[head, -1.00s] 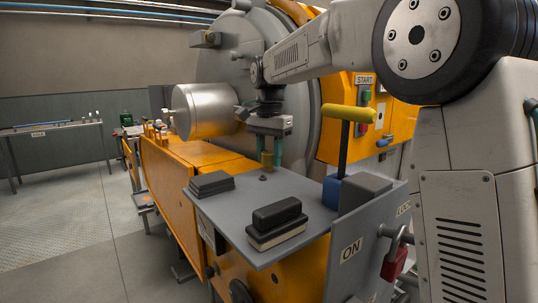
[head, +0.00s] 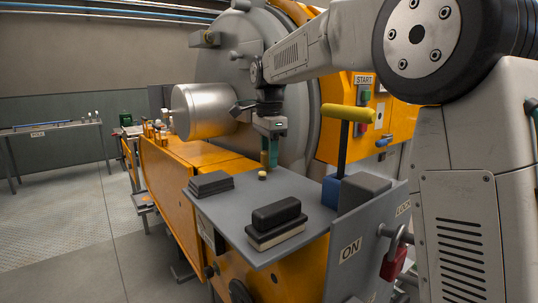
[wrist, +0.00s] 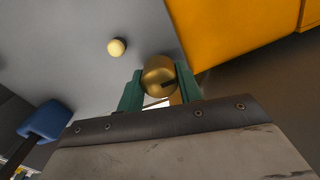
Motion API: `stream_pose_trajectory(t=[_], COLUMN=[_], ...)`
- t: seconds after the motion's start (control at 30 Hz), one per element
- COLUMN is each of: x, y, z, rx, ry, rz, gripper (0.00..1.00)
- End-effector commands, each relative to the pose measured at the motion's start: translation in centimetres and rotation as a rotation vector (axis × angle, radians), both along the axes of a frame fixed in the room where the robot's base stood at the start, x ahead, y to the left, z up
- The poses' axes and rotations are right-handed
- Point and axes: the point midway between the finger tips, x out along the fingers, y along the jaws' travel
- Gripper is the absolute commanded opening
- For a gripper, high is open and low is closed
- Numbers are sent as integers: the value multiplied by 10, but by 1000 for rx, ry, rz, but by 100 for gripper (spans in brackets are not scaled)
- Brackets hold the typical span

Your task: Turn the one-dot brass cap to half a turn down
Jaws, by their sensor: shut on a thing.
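My gripper (wrist: 158,84) is shut on the cap, with a green finger on each side. In the head view the cap (head: 264,159) shows only as a small brass strip beside the green fingers of my gripper (head: 270,158). It stands at the far edge of the grey panel (head: 228,205).
A small pale yellow round button or lamp (wrist: 116,47) sits on the panel close by; it also shows in the head view (head: 262,175). Dark blocks (head: 211,184) (head: 277,218) and a yellow-handled lever (head: 348,114) with a blue base stand on the panel.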

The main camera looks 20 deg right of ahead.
Motion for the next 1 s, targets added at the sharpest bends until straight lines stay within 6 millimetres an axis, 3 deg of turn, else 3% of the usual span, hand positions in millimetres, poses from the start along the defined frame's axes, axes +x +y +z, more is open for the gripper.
stream_pose_trajectory(t=[0.37,0.4,0.43,0.47,0.77,1.0], x=[0,0,0,0,0,1], y=[1,1,1,1,1,1], z=[1,1,1,1,3,36], rx=[2,2,2,2,1,1], ry=[-2,-2,-2,-2,-1,-4], rz=[-2,-2,-2,-2,-2,-2], gripper=[13,47,55,57,57,57])
